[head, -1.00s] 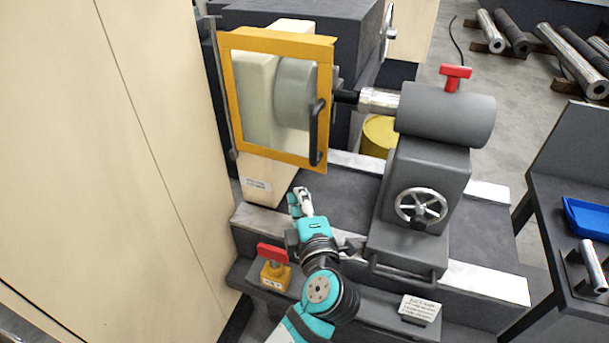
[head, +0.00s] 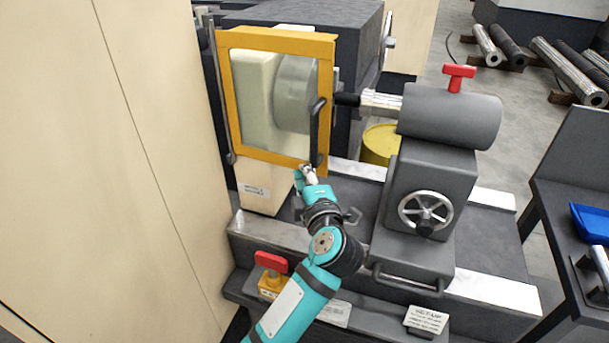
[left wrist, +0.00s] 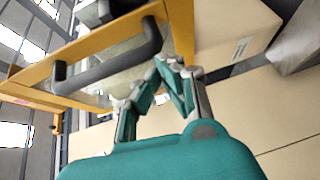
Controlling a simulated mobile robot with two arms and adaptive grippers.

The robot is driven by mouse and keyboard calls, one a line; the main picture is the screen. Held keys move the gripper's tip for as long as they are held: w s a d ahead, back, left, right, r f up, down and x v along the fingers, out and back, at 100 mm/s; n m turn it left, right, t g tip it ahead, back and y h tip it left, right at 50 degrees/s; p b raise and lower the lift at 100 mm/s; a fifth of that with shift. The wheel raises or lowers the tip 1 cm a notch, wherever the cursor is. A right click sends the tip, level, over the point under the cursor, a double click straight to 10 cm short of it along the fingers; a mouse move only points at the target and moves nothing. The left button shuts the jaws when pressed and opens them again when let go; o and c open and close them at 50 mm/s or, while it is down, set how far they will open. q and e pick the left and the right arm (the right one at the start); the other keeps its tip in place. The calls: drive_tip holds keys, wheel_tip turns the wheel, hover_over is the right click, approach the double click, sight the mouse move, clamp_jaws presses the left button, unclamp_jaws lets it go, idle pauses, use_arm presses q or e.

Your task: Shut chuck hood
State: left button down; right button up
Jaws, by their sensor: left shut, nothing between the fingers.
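The chuck hood (head: 284,33) is a yellow frame with a clear pane, upright in front of the grey chuck (head: 295,95). A dark handle (head: 316,135) runs along its right side. The hood frame (left wrist: 55,75) and its handle (left wrist: 105,70) also show close up in the left wrist view. My left gripper (head: 306,170) is just below the handle's lower end, at the hood's bottom right corner. In the left wrist view its fingertips (left wrist: 170,62) are together and empty, beside the frame; I cannot tell whether they touch it. My right gripper is out of view.
The grey tailstock (head: 450,115) with a red lever and handwheel (head: 425,212) stands to the right. A red-handled switch (head: 271,262) is at the front left. A beige panel (head: 110,170) fills the left. A blue tray (head: 590,222) sits on a side bench.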

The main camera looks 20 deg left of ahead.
use_arm(q)
drive_tip(key=shift+w+d+r+p, duration=0.1)
drive_tip(key=shift+w+d+p, duration=0.3)
drive_tip(key=shift+w, duration=0.45)
